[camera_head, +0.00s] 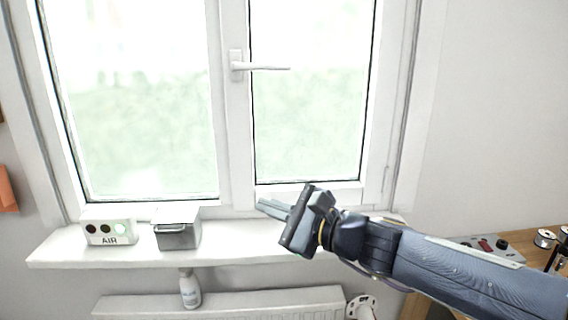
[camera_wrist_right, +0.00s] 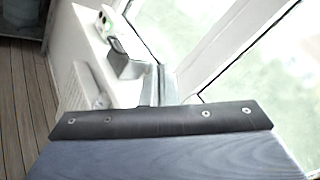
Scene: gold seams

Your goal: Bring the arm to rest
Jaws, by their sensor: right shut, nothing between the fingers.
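My right arm comes in from the right in the head view and reaches across in front of the window sill. Its gripper (camera_head: 272,208) is shut and empty, with the fingers pointing left. It appears in front of the window's lower frame, above the sill. In the right wrist view the gripper's fingers (camera_wrist_right: 160,85) show beyond a dark mounting edge. My left gripper is not in view.
The window handle (camera_head: 262,67) points right. On the sill (camera_head: 228,245) stand a white AIR box (camera_head: 108,232) with a green light and a grey metal box (camera_head: 178,235). Below are a white bottle (camera_head: 190,290) and a radiator (camera_head: 250,303). A wooden table (camera_head: 545,240) is at right.

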